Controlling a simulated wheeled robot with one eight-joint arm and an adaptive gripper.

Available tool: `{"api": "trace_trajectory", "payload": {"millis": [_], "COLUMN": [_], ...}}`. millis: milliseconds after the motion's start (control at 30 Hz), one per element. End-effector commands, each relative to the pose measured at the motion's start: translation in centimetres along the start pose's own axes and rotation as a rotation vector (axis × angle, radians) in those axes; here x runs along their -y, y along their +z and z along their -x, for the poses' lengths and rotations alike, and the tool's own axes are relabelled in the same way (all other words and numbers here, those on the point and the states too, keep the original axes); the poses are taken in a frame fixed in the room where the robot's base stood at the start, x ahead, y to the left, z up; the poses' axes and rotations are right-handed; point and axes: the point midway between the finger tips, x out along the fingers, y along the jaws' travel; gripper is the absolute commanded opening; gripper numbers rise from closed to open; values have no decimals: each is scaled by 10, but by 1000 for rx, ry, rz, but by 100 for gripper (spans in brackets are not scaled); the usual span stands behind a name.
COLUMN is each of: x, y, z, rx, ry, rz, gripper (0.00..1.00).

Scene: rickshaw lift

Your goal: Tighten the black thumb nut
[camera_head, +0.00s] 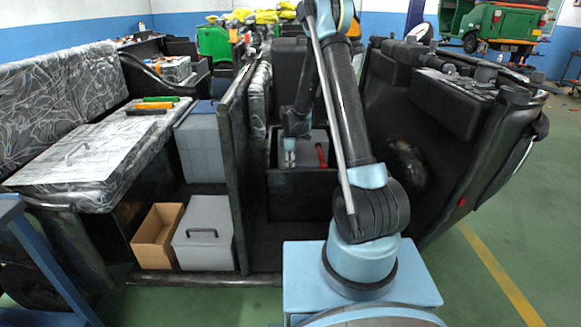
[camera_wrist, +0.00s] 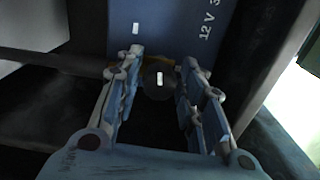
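In the wrist view a dark round knob, which looks like the black thumb nut (camera_wrist: 154,92), shows between the ends of my two fingers. A brownish-yellow metal piece shows just behind it. My gripper (camera_wrist: 159,76) is open, with a finger on each side of the nut and what looks like a small gap on both sides; contact is hard to tell in the dark. In the head view my gripper (camera_head: 290,152) points down in front of a grey box (camera_head: 310,146) inside the vehicle. The nut cannot be made out there.
A blue battery case marked "12 V" (camera_wrist: 180,28) stands beyond my fingers. A red object (camera_head: 321,155) is right of my gripper. A dark upright panel (camera_head: 236,170) stands at left, with a cardboard box (camera_head: 157,232) and a grey lidded box (camera_head: 204,235) beyond it.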

Motion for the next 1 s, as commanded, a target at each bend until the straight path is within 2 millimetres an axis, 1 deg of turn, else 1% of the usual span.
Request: {"api": "trace_trajectory", "payload": {"millis": [33, 67, 100, 167, 367, 567, 767, 1000], "x": [0, 0, 0, 0, 0, 0, 0, 0], "y": [0, 0, 0, 0, 0, 0, 0, 0], "z": [0, 0, 0, 0, 0, 0, 1, 1], "rx": [0, 0, 0, 0, 0, 0, 0, 0], "ry": [0, 0, 0, 0, 1, 1, 1, 2], "rz": [0, 0, 0, 0, -3, -46, -161, -373], "gripper": [31, 25, 16, 3, 4, 4, 4, 4]}}
